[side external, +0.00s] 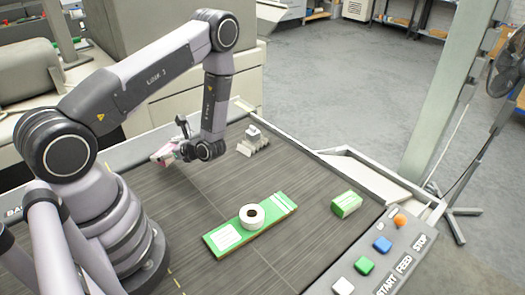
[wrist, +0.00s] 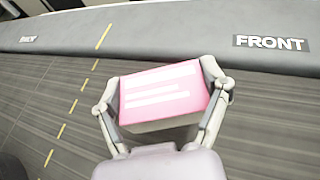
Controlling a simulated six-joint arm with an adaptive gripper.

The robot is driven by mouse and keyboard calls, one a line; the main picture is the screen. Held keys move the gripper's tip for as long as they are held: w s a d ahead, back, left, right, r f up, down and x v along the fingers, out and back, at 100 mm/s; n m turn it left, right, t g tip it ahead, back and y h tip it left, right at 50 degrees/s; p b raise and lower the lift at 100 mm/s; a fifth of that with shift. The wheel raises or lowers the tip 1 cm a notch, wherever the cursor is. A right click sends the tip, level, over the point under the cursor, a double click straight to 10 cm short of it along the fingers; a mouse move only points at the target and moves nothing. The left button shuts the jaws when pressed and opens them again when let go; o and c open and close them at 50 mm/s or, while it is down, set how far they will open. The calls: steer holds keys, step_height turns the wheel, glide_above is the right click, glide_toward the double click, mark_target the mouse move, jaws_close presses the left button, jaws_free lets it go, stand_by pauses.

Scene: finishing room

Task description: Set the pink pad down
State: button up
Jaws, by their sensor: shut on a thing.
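The pink pad (wrist: 163,93) is a small block with a pink top, pale printed bars and a white side. It sits between the two fingers of my gripper (wrist: 163,108), which is shut on it in the wrist view. In the side external view my gripper (side external: 167,155) holds the pink pad (side external: 162,156) above the dark table at the left, near the arm. The pad appears tilted there. I cannot tell its exact height above the surface.
A green board (side external: 225,236) lies mid-table with a white roll (side external: 252,216) on it. A button panel (side external: 385,260) is at the front right. Dark table (side external: 190,205) is clear between.

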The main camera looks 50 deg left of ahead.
mark_target(169, 168)
steer(key=shift+f, duration=1.95)
steer(key=shift+f, duration=0.1)
steer(key=o, duration=1.2)
steer(key=shift+c, duration=0.2)
